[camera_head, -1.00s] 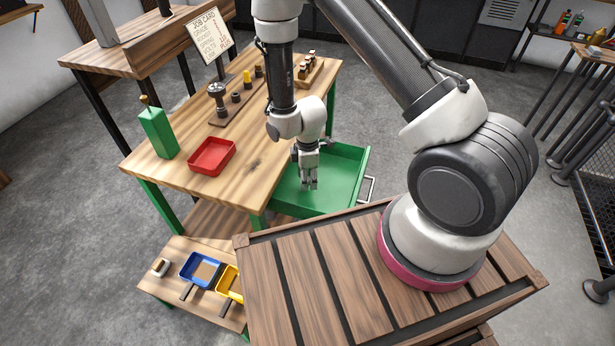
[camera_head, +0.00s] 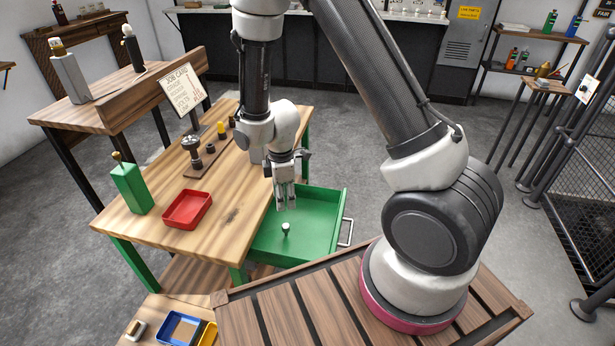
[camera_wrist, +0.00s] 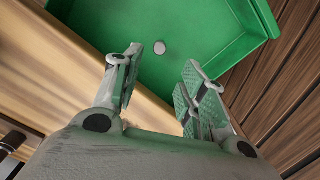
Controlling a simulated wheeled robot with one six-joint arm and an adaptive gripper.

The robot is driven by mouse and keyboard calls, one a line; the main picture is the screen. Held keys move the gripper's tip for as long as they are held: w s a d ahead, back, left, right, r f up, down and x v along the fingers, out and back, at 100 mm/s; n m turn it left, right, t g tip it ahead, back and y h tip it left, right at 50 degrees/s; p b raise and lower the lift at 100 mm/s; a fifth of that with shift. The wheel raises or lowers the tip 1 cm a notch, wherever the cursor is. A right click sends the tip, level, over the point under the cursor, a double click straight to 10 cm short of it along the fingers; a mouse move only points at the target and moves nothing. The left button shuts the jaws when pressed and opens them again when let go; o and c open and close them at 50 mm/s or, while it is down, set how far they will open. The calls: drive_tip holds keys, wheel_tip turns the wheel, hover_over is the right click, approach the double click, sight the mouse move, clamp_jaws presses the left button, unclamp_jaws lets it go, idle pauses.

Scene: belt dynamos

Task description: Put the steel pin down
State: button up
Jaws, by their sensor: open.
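The steel pin (camera_head: 286,229) is a small grey piece with a rounded top, standing in the open green drawer (camera_head: 327,208). From above in the wrist view the pin (camera_wrist: 159,47) is a small pale disc on the green floor. My gripper (camera_head: 286,208) is above the drawer, near its left side in the head view. In the wrist view its two fingers (camera_wrist: 157,88) are spread with nothing between them, and the pin lies beyond the fingertips, apart from them.
A wooden workbench (camera_head: 232,205) holds a red tray (camera_head: 187,209), a green block-shaped bottle (camera_head: 131,188) and a peg board (camera_head: 203,160). A job card (camera_head: 181,90) stands behind. Blue (camera_head: 179,328) and yellow trays sit on the lower shelf. The drawer floor around the pin is clear.

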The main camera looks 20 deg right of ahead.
drive_tip(key=s+d+r+m+t, duration=0.15)
drive_tip(key=d+r+m, duration=0.3)
drive_tip(key=r, duration=0.75)
drive_tip(key=s+d+r+m+t, duration=0.15)
drive_tip(key=d+r+m, duration=0.3)
drive_tip(key=r, duration=0.65)
drive_tip(key=s+d+r+m, duration=0.3)
drive_tip(key=s+r, duration=0.3)
drive_tip(key=s, duration=0.2)
drive_tip(key=s+d+r+m+t, duration=0.1)
drive_tip(key=s+d+r+m, duration=0.3)
drive_tip(key=s, duration=0.4)
wheel_tip(320, 180, up, 2)
drive_tip(key=shift+s+d+r, duration=0.1)
drive_tip(key=shift+s+d, duration=0.15)
drive_tip(key=shift+d, duration=0.3)
